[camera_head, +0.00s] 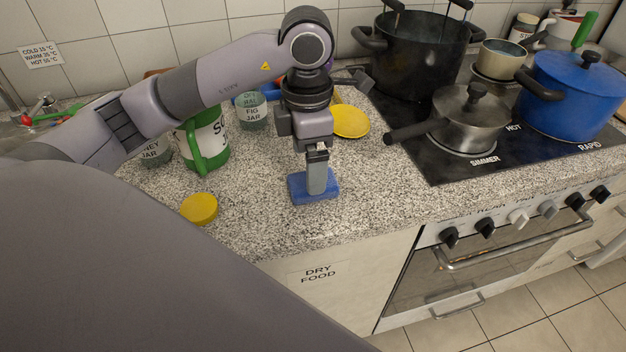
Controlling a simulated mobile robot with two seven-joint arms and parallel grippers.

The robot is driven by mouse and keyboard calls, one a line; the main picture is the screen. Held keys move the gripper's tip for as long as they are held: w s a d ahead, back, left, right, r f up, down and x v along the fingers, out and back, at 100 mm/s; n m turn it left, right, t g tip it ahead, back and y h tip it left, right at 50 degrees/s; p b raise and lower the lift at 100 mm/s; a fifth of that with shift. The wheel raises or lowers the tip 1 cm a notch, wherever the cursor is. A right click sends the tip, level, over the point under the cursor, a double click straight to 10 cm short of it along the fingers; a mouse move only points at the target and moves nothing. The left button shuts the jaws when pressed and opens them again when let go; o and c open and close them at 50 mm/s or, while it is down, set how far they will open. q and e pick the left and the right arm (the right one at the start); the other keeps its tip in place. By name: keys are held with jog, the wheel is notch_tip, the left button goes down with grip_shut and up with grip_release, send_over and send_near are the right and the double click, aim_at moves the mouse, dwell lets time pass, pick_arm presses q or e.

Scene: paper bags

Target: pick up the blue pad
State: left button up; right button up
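The blue pad (300,188) lies flat on the speckled counter, near its front edge. A grey upright piece (318,181) rises from its middle; I cannot tell whether it is a handle of the pad or part of my gripper. My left gripper (317,152) points straight down over the pad, with its fingertips at the top of this grey piece. The fingers are small and partly hidden, so I cannot tell whether they are closed on it. My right gripper is not in view.
A yellow lid (199,208) lies left of the pad, and a yellow plate (350,122) behind it. A green-handled jar (208,140) and a fig jar (252,112) stand behind left. A steel saucepan (468,122) on the hob points its handle toward my wrist.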

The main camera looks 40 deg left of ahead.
pick_arm(q)
jog(key=f, duration=0.4)
jog(key=shift+w+f+p, duration=0.2)
jog(key=shift+f+p, duration=0.05)
jog(key=shift+p, duration=0.05)
jog(key=c, duration=1.1)
jog(key=shift+r, duration=0.1)
jog(key=shift+r, duration=0.55)
notch_tip(320, 180, up, 19)
jog(key=shift+f+p, duration=0.1)
jog(key=shift+p, duration=1.15)
jog(key=shift+o, duration=0.3)
